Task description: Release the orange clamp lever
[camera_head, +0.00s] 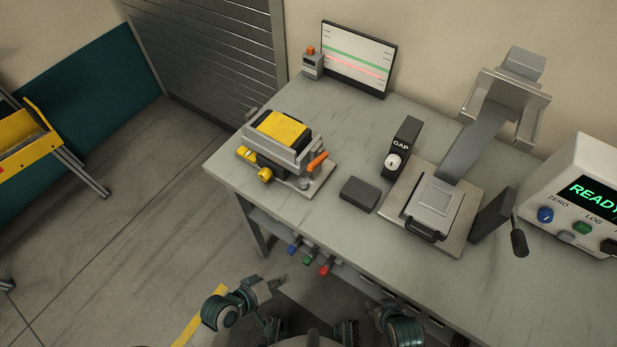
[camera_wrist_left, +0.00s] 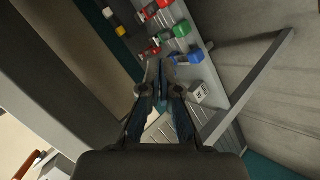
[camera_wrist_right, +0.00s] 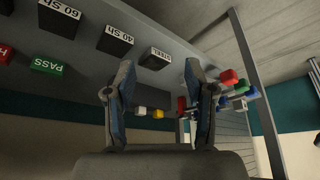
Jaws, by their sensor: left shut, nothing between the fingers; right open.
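The orange clamp lever (camera_head: 317,161) sticks up at a tilt from the right side of the clamp fixture (camera_head: 309,186), at the left part of the bench. The fixture holds a block with a yellow top (camera_head: 282,127). My left gripper (camera_head: 279,284) is below and in front of the bench edge, well apart from the lever. In the left wrist view its fingers (camera_wrist_left: 159,70) are shut together with nothing between them. My right gripper shows in the right wrist view (camera_wrist_right: 160,75), with its fingers apart and empty.
A dark block (camera_head: 359,194), a GAP unit (camera_head: 402,148) and a press-like stand (camera_head: 472,147) are on the bench right of the fixture. A READY box (camera_head: 585,190) is at far right. The bench's front left corner is bare.

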